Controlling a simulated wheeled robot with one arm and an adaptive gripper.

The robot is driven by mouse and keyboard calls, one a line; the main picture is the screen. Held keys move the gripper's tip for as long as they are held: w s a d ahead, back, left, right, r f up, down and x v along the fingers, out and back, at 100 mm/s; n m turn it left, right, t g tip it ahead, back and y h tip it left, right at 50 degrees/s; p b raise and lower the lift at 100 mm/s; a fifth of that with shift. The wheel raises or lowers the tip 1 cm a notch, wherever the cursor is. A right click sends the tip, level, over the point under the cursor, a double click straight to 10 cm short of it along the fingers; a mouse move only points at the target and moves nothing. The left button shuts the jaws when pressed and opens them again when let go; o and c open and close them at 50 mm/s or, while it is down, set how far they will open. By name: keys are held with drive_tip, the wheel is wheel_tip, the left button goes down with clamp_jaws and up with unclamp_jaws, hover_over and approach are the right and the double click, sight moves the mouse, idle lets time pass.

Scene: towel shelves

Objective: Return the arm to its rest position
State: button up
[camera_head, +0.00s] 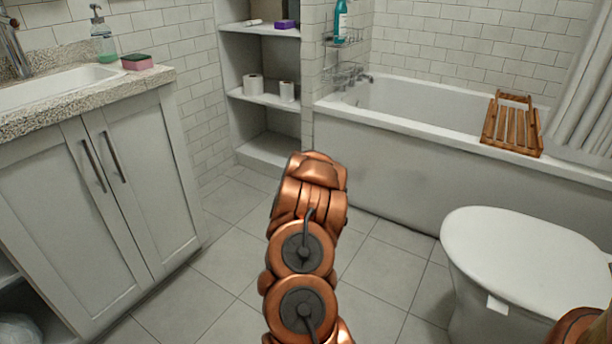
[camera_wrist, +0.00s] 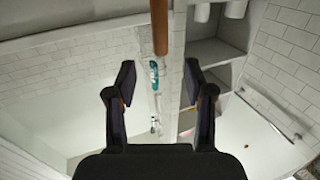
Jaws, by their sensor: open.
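My copper-coloured arm rises from the bottom middle of the head view, in front of the shelf niche and the tub. My gripper cannot be made out there. In the wrist view my gripper (camera_wrist: 159,82) has its two dark fingers wide apart, with nothing held between them. The view between the fingers shows tiled wall and a teal bottle (camera_wrist: 154,75) far behind. A brown rod-like shape enters at the top of the wrist view, and I cannot tell what it is.
The shelf niche (camera_head: 266,98) holds two white rolls and a purple item. The bathtub (camera_head: 390,120) carries a wooden rack (camera_head: 512,127). A white toilet (camera_head: 530,255) stands right, a sink cabinet (camera_head: 150,190) left. Floor (camera_head: 235,262) between is clear.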

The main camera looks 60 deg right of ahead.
drive_tip(key=shift+s+a, duration=0.2)
drive_tip(key=shift+a, duration=0.25)
